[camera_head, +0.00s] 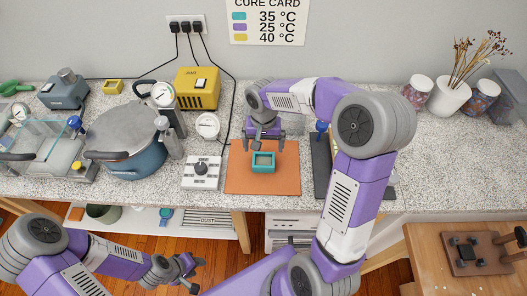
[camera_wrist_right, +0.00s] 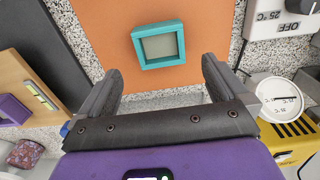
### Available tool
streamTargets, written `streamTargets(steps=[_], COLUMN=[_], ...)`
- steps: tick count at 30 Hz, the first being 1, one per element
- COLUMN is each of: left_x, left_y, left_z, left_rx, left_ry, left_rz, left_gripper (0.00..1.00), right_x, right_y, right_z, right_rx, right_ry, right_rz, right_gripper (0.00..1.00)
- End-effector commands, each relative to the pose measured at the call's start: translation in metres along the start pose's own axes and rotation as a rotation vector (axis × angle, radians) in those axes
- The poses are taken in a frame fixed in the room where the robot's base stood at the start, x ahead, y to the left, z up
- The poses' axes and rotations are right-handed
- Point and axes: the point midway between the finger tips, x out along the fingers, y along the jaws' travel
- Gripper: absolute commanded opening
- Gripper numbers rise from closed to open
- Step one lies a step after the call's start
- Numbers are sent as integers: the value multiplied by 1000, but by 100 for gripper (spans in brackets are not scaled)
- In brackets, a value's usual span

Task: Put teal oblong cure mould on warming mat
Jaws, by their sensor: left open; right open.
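The teal cure mould (camera_head: 263,169) lies flat on the orange warming mat (camera_head: 240,182), near the mat's middle. It is an open frame with a greyish inside, and it shows at the top of the right wrist view (camera_wrist_right: 159,45) on the orange mat (camera_wrist_right: 105,30). My right gripper (camera_head: 266,145) is open and empty just behind the mould. In its wrist view the two fingers (camera_wrist_right: 162,75) are apart and the mould lies beyond their tips, not between them. My left gripper (camera_head: 187,274) is open and empty, low in front of the counter.
A white control box with a knob (camera_head: 202,171) stands left of the mat; it reads OFF in the wrist view. A dark mat (camera_head: 321,160) lies to the right, partly behind my right arm. A blue pot (camera_head: 130,140), yellow box (camera_head: 198,88) and round gauge (camera_head: 207,126) stand left.

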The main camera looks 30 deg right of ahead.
Motion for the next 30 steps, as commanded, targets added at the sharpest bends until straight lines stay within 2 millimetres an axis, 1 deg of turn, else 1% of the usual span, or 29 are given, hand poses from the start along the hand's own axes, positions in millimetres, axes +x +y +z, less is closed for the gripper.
streamTargets(steps=[1, 6, 10, 25, 28, 30], left_x=[-3, -6, -6, -7, -14, -25], left_y=[1, 2, 2, 2, 5, 10], left_z=[0, 0, 0, 0, 1, 1], left_rx=[0, 0, 0, 0, 0, 0], left_ry=[0, 0, 0, 0, 0, 0], left_rz=[0, 0, 0, 0, 0, 0], left_gripper=[43, 43, 43, 43, 43, 43], right_x=[-11, -30, -34, -34, -42, -54], right_y=[0, 0, 0, 0, 0, 0], right_z=[0, 0, 0, 0, 0, 0], right_rx=[0, 1, 1, 0, 0, 0], right_ry=[3, 1, -1, -1, -1, -1], right_rz=[-2, -1, 0, 0, 0, 0], right_gripper=[100, 100, 100, 100, 100, 100])
